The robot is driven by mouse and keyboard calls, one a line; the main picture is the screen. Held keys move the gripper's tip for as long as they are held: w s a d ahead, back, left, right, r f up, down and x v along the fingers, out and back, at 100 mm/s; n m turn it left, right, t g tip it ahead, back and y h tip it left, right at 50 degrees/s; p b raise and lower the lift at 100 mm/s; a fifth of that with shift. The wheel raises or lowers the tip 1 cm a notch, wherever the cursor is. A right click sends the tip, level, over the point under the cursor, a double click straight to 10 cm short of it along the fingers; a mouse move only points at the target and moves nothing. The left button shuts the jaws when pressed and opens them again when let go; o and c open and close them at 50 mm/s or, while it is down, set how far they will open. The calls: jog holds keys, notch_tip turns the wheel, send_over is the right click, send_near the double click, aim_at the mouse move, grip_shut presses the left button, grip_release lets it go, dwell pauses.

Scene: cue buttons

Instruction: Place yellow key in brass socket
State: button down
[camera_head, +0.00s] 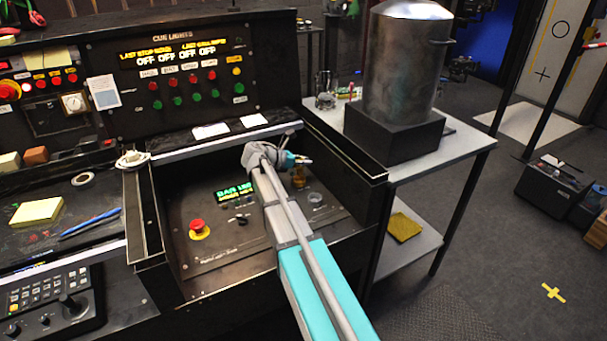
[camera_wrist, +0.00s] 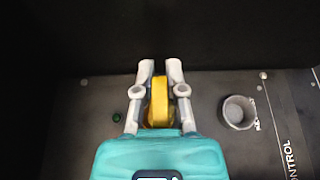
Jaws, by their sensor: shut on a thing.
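My gripper (camera_wrist: 159,76) is shut on the yellow key (camera_wrist: 159,98), which shows between its two pale fingers in the wrist view. In the head view my gripper (camera_head: 300,163) is over the right part of the sunken control panel, and a small brass-yellow piece (camera_head: 298,180) shows just below it. I cannot tell whether that piece is the key, the brass socket or both. The socket is not clearly seen in the wrist view. The key's lower end is hidden, so I cannot tell whether it is in a socket.
A grey round cup (camera_wrist: 239,112) stands to the right of my gripper. A dark wall (camera_wrist: 160,35) rises just beyond the fingers. A red stop button (camera_head: 197,227) and a green display (camera_head: 234,191) are on the panel. A metal pot (camera_head: 402,65) stands on the side table.

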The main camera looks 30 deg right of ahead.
aim_at(304, 178)
jog(key=shift+w+f, duration=0.1)
dwell(0.3)
jog(key=shift+w+d+f+b, duration=0.15)
jog(key=shift+w+f+b, duration=0.25)
jog(key=shift+f+b, duration=1.55)
jog(key=shift+b, duration=0.05)
jog(key=shift+f, duration=0.15)
jog(key=c, duration=0.7)
grip_release()
jog(key=shift+s, duration=0.1)
jog(key=shift+r, duration=0.2)
